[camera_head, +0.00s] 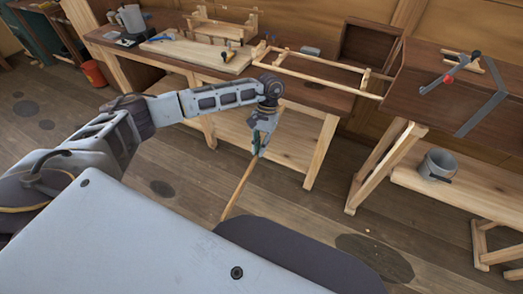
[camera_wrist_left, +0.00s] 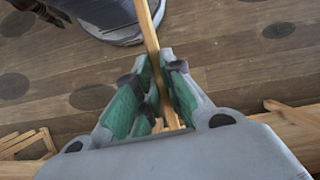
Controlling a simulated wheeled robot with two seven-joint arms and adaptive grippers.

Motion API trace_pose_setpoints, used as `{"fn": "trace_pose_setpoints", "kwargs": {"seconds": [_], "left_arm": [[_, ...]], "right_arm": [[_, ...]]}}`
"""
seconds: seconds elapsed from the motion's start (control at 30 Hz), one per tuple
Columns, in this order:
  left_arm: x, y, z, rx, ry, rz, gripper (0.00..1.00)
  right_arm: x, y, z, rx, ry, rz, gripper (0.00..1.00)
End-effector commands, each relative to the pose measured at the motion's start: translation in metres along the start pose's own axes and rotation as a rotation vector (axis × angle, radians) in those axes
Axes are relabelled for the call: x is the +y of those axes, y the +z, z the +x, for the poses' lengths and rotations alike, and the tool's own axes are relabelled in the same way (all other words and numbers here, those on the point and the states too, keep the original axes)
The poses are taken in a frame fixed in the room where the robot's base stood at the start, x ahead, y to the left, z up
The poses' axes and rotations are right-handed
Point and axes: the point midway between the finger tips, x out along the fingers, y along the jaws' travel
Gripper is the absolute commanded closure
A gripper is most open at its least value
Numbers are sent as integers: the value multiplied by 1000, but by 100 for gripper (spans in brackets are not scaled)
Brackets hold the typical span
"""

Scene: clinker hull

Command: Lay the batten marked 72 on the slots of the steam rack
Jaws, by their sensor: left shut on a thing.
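My left gripper (camera_head: 260,143) hangs in front of the workbench, shut on a long thin wooden batten (camera_head: 238,188). The batten slants down toward my body, its lower end near my dark base. In the left wrist view the batten (camera_wrist_left: 150,30) runs between the green-padded fingers (camera_wrist_left: 157,88). No number can be read on it. A pale wooden frame with crossbars (camera_head: 325,74), which may be the steam rack, lies at the right of the bench, beyond the gripper. Its slots are too small to make out. My right gripper is not in view.
A smaller wooden rack (camera_head: 222,27), a pale board (camera_head: 196,55) and a grey jug (camera_head: 132,18) are on the bench. Open floor lies before the benches.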

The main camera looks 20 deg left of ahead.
Motion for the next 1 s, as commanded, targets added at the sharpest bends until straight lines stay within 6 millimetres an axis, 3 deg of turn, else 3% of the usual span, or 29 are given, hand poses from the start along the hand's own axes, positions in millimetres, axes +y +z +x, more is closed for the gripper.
{"fn": "trace_pose_setpoints", "kwargs": {"seconds": [0.03,0.3,0.6,1.0], "left_arm": [[-1,3,-13,1,3,-4,100],[-2,14,-62,3,6,-12,100],[10,33,-135,3,33,-73,100],[32,46,-177,1,148,-351,100]], "right_arm": [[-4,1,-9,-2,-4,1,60],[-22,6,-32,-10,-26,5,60],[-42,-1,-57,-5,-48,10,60],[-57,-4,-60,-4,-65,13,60]]}}
